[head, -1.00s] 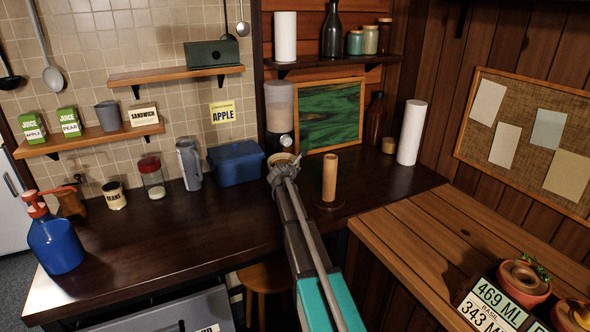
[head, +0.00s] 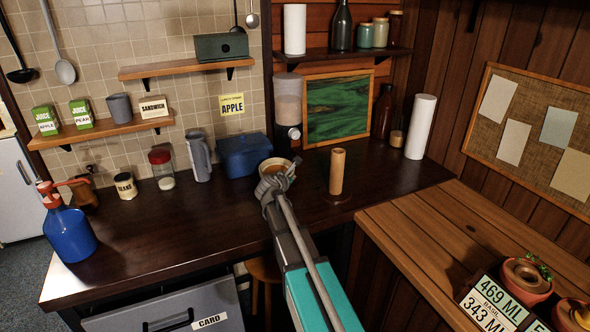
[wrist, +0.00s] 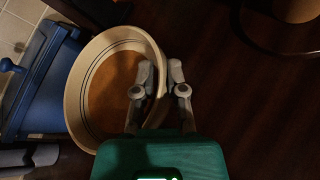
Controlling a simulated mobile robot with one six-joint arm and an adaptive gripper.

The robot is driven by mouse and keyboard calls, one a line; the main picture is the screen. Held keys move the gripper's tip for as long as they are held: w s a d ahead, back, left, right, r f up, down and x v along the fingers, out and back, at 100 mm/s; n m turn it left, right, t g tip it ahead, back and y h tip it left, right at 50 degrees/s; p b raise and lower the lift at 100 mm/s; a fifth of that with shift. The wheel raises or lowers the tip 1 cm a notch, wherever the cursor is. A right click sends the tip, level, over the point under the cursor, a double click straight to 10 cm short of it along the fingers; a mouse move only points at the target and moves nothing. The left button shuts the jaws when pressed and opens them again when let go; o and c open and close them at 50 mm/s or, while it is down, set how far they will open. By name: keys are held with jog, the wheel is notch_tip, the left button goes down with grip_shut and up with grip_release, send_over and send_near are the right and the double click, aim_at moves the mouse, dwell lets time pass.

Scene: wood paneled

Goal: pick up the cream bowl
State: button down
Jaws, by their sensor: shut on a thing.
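The cream bowl (head: 268,166) shows at the end of my arm in the head view, above the dark counter (head: 190,226). In the wrist view the cream bowl (wrist: 83,75) has thin dark rings and a brown-orange inside. My gripper (head: 278,182) is shut on the bowl's near side. In the wrist view my gripper (wrist: 157,80) has one finger inside the bowl and one outside, with the wall between them. The bowl's lower side is partly hidden behind my gripper. I cannot tell exactly how far it is above the counter.
A blue box (head: 243,155) stands behind and left of the bowl, a dispenser (head: 288,100) behind it. A wooden post on a round base (head: 337,172) stands close on the right. Shelves hang above. The counter's front left is mostly clear.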

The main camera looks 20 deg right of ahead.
jog(key=shift+s+a, duration=0.85)
jog(key=shift+s, duration=0.1)
